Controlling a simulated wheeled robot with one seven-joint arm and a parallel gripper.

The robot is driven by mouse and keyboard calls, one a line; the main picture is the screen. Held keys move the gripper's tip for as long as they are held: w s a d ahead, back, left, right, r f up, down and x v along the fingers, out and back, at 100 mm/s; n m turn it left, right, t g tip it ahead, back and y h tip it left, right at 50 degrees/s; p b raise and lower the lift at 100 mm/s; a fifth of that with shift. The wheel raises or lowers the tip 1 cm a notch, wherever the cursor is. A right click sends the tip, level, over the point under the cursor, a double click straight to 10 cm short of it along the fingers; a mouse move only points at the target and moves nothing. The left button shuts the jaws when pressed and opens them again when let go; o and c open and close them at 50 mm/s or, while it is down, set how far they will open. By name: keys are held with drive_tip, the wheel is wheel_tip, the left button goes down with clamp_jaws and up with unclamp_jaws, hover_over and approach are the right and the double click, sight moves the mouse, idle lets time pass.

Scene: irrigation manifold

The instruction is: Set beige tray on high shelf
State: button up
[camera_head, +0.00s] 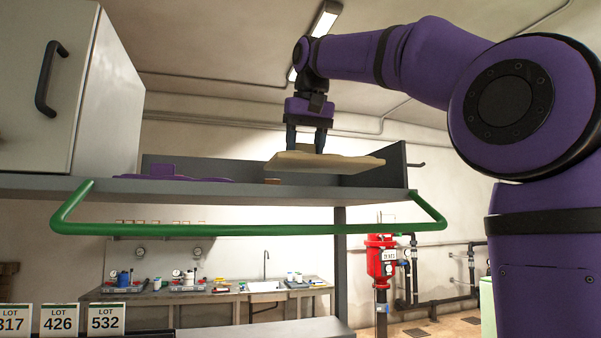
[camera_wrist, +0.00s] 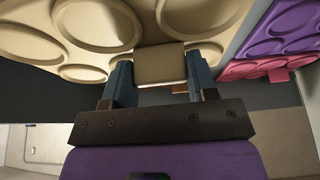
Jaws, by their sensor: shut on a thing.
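The beige tray (camera_head: 325,161) is a flat plate with round recesses, held near level by its upright tab. My gripper (camera_head: 307,141) is shut on that tab from above. In the wrist view the beige tray (camera_wrist: 95,35) fills the upper left, with its tab between the fingers of my gripper (camera_wrist: 160,75). The high shelf (camera_head: 250,192) is a grey board with raised back and right side panels.
A purple tray (camera_head: 165,175) lies on the shelf to the left; it shows in the wrist view (camera_wrist: 285,35) beside a pink tray (camera_wrist: 255,70). A green rail (camera_head: 250,228) runs along the shelf front. A white cabinet (camera_head: 100,90) stands at the left end.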

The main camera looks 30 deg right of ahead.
sight(305, 170)
drive_tip(key=w+d, duration=0.1)
drive_tip(key=w, duration=0.1)
drive_tip(key=w+d, duration=0.1)
drive_tip(key=w, duration=0.1)
drive_tip(key=w+d, duration=0.1)
drive_tip(key=shift+w+d+f, duration=0.35)
drive_tip(key=shift+w, duration=0.05)
drive_tip(key=shift+f, duration=1.75)
drive_tip(key=o, duration=1)
drive_tip(key=shift+f, duration=0.1)
drive_tip(key=shift+c, duration=0.2)
drive_tip(key=v, duration=1.2)
